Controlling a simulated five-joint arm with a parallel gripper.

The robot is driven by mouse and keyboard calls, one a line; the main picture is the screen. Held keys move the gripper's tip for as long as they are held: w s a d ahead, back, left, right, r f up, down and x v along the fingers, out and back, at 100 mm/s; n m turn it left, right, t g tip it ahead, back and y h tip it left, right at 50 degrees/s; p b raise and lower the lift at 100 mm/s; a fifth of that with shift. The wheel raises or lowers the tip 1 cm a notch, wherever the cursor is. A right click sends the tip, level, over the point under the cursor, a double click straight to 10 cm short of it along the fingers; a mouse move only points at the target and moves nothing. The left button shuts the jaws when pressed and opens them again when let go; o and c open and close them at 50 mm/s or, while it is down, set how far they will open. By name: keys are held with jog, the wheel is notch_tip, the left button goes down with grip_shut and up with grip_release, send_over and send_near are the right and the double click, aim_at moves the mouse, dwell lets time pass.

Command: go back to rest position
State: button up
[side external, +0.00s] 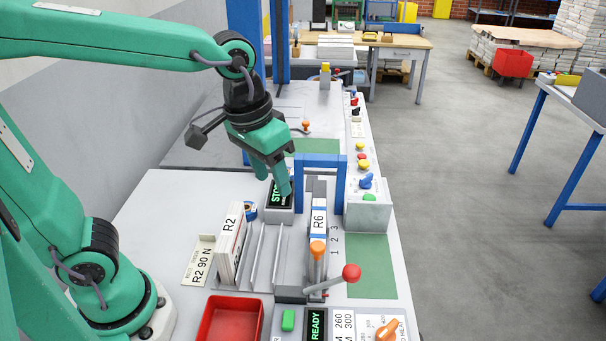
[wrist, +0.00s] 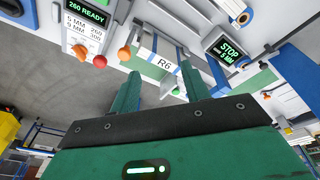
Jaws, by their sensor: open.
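My gripper (side external: 272,176) hangs above the bench, with its fingers pointing down near the black STOP display (side external: 279,197) and left of the blue frame (side external: 341,180). Its two green fingers stand apart and nothing shows between them; they also show in the wrist view (wrist: 160,92). An R6 labelled piece (side external: 319,222) sits in the grey fixture under the blue frame. It also shows in the wrist view (wrist: 163,63), beyond the fingertips. An R2 labelled stack (side external: 229,240) stands upright in the slotted rack to the left.
A red tray (side external: 230,320) lies at the front. A red-knobbed lever (side external: 351,272) and an orange-knobbed lever (side external: 317,249) rise beside the fixture. The green mat (side external: 370,267) is bare.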

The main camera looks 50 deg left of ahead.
jog(key=s+a+t, duration=0.3)
jog(key=s+a, duration=0.3)
jog(key=a, duration=0.3)
jog(key=shift+s+f+y, duration=0.2)
jog(key=shift+y, duration=0.2)
